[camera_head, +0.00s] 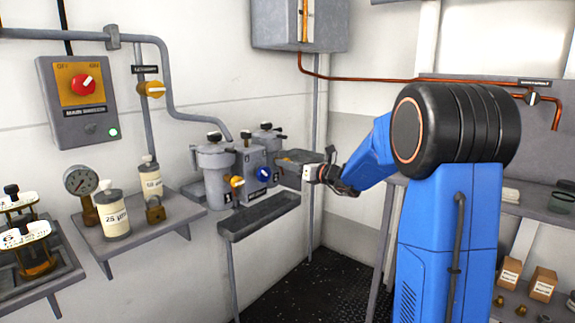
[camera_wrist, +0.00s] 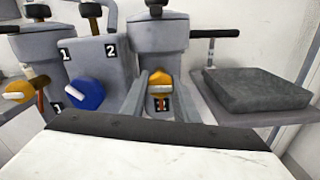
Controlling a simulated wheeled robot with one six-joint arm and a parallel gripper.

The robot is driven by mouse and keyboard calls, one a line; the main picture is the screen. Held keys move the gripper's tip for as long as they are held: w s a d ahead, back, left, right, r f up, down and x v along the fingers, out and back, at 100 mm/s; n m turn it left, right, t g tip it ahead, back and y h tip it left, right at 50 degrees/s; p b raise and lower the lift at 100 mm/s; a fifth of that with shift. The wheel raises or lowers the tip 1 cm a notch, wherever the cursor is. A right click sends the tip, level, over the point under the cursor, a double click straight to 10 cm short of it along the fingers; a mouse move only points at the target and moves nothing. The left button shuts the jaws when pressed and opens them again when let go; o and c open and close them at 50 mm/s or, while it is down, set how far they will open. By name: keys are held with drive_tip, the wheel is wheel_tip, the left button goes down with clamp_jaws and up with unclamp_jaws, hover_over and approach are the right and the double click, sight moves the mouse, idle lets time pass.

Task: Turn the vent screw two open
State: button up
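An orange knob (camera_wrist: 160,84), apparently vent screw two, sits low on the front of the right grey canister (camera_wrist: 158,36) in the wrist view. A dark label under it is partly covered. My gripper (camera_wrist: 161,96) has one grey finger on each side of the knob, with a narrow gap showing on both sides. In the head view my gripper (camera_head: 322,173) is at the right of the filter unit, and I cannot make out this knob there. Another orange knob (camera_wrist: 18,91) and a blue knob (camera_wrist: 86,94) are to the left, beside labels 1 and 2.
A grey block on a shelf (camera_wrist: 256,88) stands close at the right of my gripper. A grey drip tray (camera_head: 258,216) hangs below the canisters. A side shelf (camera_head: 140,238) with a gauge and bottles is at the left. The dark floor (camera_head: 320,285) in front is clear.

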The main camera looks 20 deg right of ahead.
drive_tip(key=c, duration=0.4)
drive_tip(key=n, duration=0.3)
drive_tip(key=shift+n, duration=0.3)
drive_tip(key=n, duration=0.4)
drive_tip(key=shift+n, duration=0.3)
drive_tip(key=n, duration=0.5)
drive_tip(key=shift+f+n, duration=0.1)
drive_tip(key=shift+n, duration=2.2)
